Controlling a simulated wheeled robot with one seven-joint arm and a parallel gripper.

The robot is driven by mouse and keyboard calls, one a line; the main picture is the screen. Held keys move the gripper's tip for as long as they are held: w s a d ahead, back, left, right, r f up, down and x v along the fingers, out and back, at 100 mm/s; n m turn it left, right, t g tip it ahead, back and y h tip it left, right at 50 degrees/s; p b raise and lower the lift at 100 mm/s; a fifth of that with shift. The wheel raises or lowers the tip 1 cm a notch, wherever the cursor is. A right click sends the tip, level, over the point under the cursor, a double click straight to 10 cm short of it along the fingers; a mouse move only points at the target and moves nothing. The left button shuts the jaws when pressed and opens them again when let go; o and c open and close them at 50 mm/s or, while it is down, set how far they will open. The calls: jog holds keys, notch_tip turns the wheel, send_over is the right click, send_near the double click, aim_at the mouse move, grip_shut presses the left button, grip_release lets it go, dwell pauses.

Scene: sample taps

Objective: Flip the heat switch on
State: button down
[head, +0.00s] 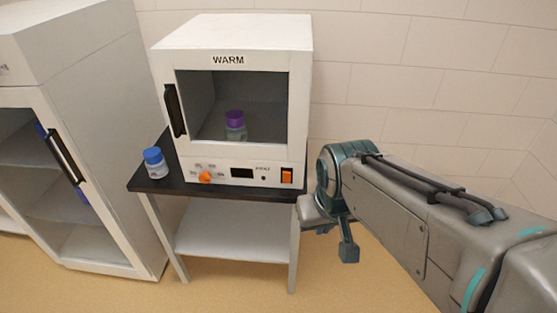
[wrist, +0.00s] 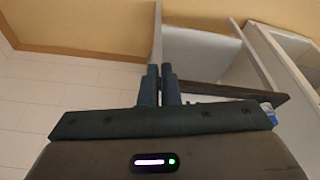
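The white warming cabinet (head: 300,50) marked WARM stands on a dark-topped table with its windowed door closed. The heat switch, an orange rocker (head: 287,175), sits at the lower right of its front panel, beside a small label. Its on or off position is too small to tell. My gripper (head: 348,250) is right of the table and below the switch, apart from it, pointing down. In the wrist view my gripper (wrist: 160,72) has its two dark fingers close together with nothing between them.
An orange knob (head: 205,177) and a dark display (head: 242,173) share the panel. A blue-capped jar (head: 155,163) stands on the table's left end (head: 150,185). A purple-capped jar (head: 235,126) is inside the cabinet. A white fridge (head: 115,130) stands left. Floor in front is clear.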

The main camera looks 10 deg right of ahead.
aim_at(283, 175)
jog(key=w+d+f+n+t+h+b, duration=0.1)
jog(key=w+d+f+n+t+b, duration=0.4)
jog(key=w+b, duration=0.3)
jog(key=w+d+f+n+t+h+b, duration=0.1)
jog(key=w+d+f+n+t+b, duration=0.35)
jog(key=w+b, duration=0.45)
jog(key=a+f+n+t+y+b, duration=0.2)
jog(key=f+n+y+b, duration=0.2)
jog(key=n+y+b, duration=0.2)
jog(key=s+a+f+n+t+y+b, duration=0.1)
jog(key=a+f+n+t+y+b, duration=0.1)
jog(key=n+b, duration=0.5)
notch_tip(283, 175, down, 2)
jog(key=a+n+y, duration=0.1)
jog(key=n+y, duration=0.1)
jog(key=y, duration=0.1)
jog(key=shift+f+n+y, duration=0.25)
jog(key=shift+n+y, duration=0.1)
jog(key=shift+y, duration=0.05)
